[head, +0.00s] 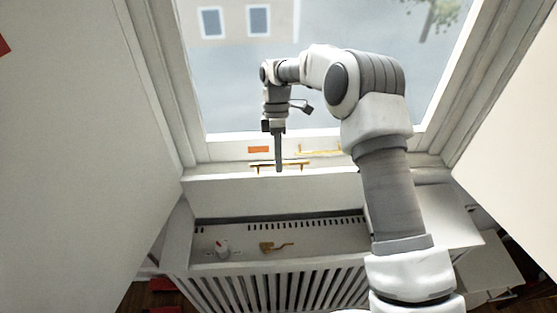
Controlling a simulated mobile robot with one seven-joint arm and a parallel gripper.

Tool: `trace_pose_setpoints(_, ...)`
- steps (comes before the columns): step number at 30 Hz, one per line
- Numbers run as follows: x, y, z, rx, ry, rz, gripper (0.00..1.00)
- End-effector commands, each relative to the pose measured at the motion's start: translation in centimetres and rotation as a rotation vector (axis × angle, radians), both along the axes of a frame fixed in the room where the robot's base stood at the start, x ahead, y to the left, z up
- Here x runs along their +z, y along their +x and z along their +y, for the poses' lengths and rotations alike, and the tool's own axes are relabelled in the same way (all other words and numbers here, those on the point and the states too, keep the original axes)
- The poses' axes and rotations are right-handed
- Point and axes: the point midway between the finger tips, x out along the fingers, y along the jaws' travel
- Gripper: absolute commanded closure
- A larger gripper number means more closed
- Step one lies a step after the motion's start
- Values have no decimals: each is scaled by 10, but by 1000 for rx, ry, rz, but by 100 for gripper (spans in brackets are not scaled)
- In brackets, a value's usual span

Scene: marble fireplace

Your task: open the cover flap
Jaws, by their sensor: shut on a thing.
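The white cover flap (225,196) is raised at the back of the radiator cover, below the window. A brass bar handle (298,165) runs along its upper edge. My gripper (279,166) points down at this handle and is shut on it. The fingers hide part of the bar. Below the flap the top of the cover is open. Inside it a white knob with a red mark (222,247) and a small brass piece (276,246) show.
The slatted front of the cover (260,290) faces me. The window frame (225,150) behind carries an orange label (258,149) and another brass handle (318,151). White walls or panels close in on both sides. My arm hides part of the right side.

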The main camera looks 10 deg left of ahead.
Motion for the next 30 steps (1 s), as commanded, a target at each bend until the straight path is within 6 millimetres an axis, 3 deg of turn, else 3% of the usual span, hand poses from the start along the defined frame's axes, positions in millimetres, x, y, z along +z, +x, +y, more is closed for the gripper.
trace_pose_setpoints(3, -8, -1, -3, 1, -7, 5, 100)
trace_pose_setpoints(4, -8, -1, -3, 1, -7, 5, 82)
trace_pose_setpoints(9, -5, -1, -2, 0, -4, 4, 55)
trace_pose_setpoints(20, 3, 0, -1, 0, -1, 2, 55)
trace_pose_setpoints(26, 37, 0, -1, -1, -2, -1, 55)
trace_pose_setpoints(30, 55, -3, -33, -6, -4, 1, 55)
